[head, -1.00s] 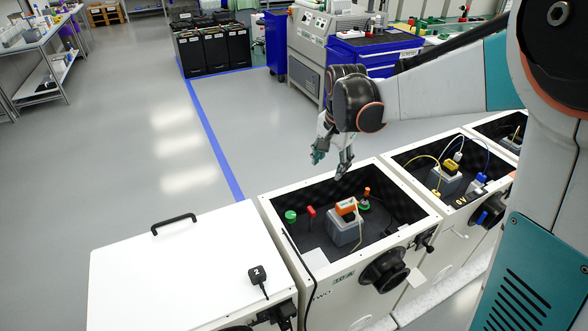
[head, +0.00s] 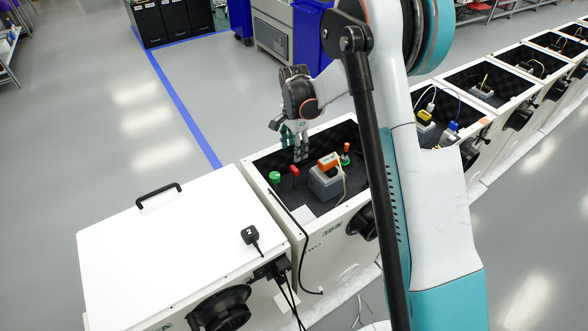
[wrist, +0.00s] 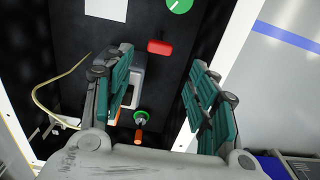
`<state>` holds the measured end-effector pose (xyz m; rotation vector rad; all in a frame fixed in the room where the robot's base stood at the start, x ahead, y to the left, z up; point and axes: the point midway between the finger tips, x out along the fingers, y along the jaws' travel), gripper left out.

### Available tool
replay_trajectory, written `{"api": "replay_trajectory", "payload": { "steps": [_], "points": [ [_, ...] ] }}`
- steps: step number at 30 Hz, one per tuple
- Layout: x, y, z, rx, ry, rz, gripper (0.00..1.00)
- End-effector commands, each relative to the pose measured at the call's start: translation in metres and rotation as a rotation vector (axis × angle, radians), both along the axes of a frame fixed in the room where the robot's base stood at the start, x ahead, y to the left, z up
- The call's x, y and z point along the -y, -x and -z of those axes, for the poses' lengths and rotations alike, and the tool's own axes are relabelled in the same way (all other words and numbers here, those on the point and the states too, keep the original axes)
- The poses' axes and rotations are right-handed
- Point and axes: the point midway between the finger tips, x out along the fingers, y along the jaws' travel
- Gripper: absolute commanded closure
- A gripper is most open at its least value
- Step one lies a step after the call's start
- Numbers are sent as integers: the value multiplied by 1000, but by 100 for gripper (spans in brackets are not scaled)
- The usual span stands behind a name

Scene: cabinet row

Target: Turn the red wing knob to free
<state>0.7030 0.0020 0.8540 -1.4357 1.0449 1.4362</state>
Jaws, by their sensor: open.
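The red wing knob (head: 294,170) stands on the dark floor of the open box marked TWO, between a green round knob (head: 275,177) and a grey block (head: 325,186) with an orange part on top. In the wrist view the red knob (wrist: 160,47) shows as a red bar beyond the fingertips, roughly between them. My gripper (head: 299,153) hangs over the back of the box, above the red knob. In the wrist view my gripper (wrist: 164,66) is open and empty, its teal fingers apart. No contact with the knob is visible.
An orange knob on a green base (head: 345,158) stands behind the grey block. The box's white rim (head: 257,201) surrounds the space. A closed white box (head: 180,235) with a black handle stands at left. A yellow cable (wrist: 42,98) loops beside the block. Other open boxes continue right.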

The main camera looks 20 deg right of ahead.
Motion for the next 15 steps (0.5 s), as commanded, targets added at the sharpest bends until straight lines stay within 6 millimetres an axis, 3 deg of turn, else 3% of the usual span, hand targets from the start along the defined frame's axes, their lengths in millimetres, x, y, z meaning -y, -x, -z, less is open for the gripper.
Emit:
{"api": "replay_trajectory", "payload": {
  "steps": [1, 6, 15],
  "points": [
    [0, 0, 15, 0, 0, 0, 47],
    [0, 0, 48, 1, 0, -1, 47],
    [0, 0, 89, 1, 0, -1, 47]
  ]
}}
